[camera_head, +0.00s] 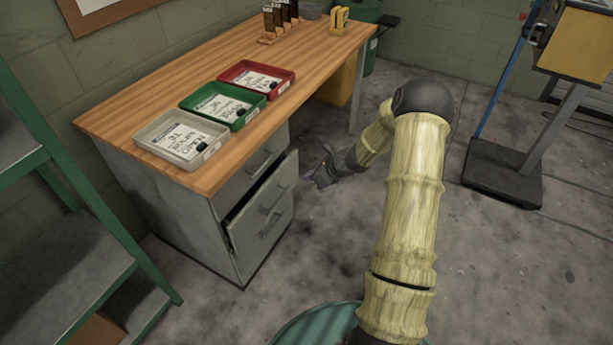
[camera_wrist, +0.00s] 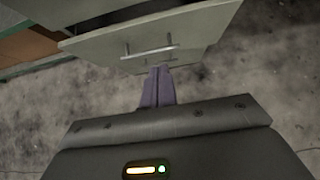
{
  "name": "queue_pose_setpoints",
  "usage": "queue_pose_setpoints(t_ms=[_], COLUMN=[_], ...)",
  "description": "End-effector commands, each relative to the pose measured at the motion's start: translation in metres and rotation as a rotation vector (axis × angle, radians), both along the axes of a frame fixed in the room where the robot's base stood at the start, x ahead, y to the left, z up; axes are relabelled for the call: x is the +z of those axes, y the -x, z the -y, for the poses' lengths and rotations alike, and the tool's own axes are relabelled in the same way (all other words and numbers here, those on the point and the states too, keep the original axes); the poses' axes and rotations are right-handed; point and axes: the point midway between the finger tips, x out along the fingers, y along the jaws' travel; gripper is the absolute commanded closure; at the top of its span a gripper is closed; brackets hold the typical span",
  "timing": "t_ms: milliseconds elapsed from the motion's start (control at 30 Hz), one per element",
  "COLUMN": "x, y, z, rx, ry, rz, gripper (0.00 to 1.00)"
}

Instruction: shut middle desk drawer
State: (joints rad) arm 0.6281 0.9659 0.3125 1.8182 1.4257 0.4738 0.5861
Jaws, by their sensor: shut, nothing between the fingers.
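The desk's grey drawer front (camera_head: 256,206) stands out from the cabinet below the top drawer (camera_head: 252,166), with a dark gap along its upper edge. It carries bar handles. In the wrist view a pale drawer front (camera_wrist: 195,36) with a metal handle (camera_wrist: 150,51) fills the upper middle. My gripper (camera_head: 318,180) is low to the right of the drawer front in the head view, partly dark and small. In the wrist view its fingers (camera_wrist: 158,72) are shut and empty, pointing at the drawer front just below the handle. I cannot tell whether they touch it.
The wooden desk top (camera_head: 215,60) bears a white tray (camera_head: 181,138), a green tray (camera_head: 222,105) and a red tray (camera_head: 257,79). A green shelf frame (camera_head: 95,215) stands at left. A dark stand base (camera_head: 502,172) is at right. Floor before the drawers is open.

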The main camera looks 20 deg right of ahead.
Motion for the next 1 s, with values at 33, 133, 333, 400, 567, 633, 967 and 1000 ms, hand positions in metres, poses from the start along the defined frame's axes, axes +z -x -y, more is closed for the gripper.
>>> queue_pose_setpoints(t_ms=[33,133,333,400,567,633,967,1000], x=[0.003,0.011,0.047,0.062,0.094,0.108,0.16,0.163], y=[0.001,0.009,0.052,0.073,0.124,0.146,0.243,0.251], z=[-0.002,-0.014,-0.055,-0.067,-0.087,-0.092,-0.098,-0.098], rx=[0.017,0.102,0.487,0.658,1.044,1.208,1.935,1.999], ry=[0.012,0.065,0.306,0.413,0.635,0.728,1.098,1.128], rz=[0.004,0.014,0.075,0.106,0.18,0.216,0.398,0.416], gripper=[1.0,1.0,1.0,1.0,1.0,1.0,1.0,1.0])
